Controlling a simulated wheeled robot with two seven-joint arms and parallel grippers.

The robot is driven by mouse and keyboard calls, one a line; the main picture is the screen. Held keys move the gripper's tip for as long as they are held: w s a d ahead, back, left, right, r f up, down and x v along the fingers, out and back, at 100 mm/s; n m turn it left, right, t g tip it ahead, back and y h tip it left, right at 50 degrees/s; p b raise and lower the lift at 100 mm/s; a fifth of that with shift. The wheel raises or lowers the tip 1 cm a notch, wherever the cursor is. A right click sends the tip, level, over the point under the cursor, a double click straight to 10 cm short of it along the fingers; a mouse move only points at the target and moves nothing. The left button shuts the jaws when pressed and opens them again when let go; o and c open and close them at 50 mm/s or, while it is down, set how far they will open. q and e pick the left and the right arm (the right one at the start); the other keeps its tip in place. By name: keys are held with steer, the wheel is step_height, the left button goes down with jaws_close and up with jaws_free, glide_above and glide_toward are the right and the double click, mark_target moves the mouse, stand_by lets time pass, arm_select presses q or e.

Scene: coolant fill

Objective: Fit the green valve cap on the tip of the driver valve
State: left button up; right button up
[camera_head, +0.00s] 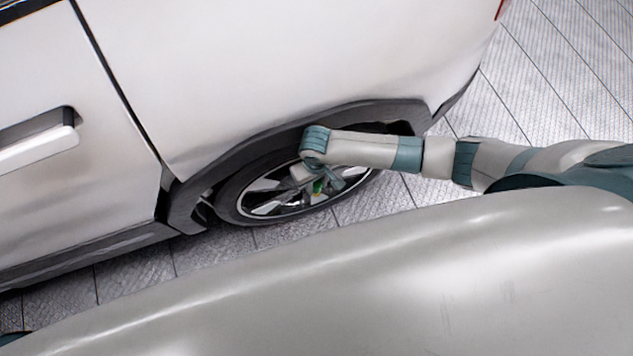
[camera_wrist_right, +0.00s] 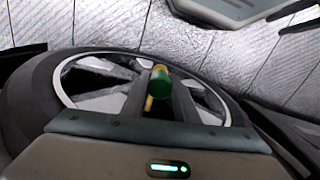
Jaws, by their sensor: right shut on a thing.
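The green valve cap (camera_wrist_right: 161,82) shows in the right wrist view, in front of the wheel's spokes. It is also a small green spot in the head view (camera_head: 318,187). My right gripper (camera_wrist_right: 160,92) is shut on the cap, with a dark finger on each side. In the head view my right gripper (camera_head: 319,183) is at the wheel's face, partly hidden by my wrist. A thin gold stem (camera_wrist_right: 149,103), which looks like the driver valve, shows just below and left of the cap. I cannot tell whether cap and stem touch. My left gripper is not in view.
The wheel (camera_head: 236,207) sits under the dark wheel arch (camera_head: 222,166) of a white car (camera_head: 290,60). The arch rim is close to my right wrist. The tiled floor (camera_head: 520,90) is clear beside the car's end.

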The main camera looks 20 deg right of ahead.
steer(key=shift+p, duration=0.3)
steer(key=shift+f+b, duration=0.5)
steer(key=shift+f, duration=0.95)
stand_by(0.4)
steer(key=shift+r, duration=0.2)
steer(key=shift+r+p, duration=1)
steer(key=shift+p, duration=0.35)
steer(key=shift+p, duration=1.1)
stand_by(1.4)
steer(key=shift+f+b, duration=0.7)
steer(key=shift+f, duration=0.45)
stand_by(0.4)
steer(key=o, duration=1)
steer(key=shift+c, duration=0.2)
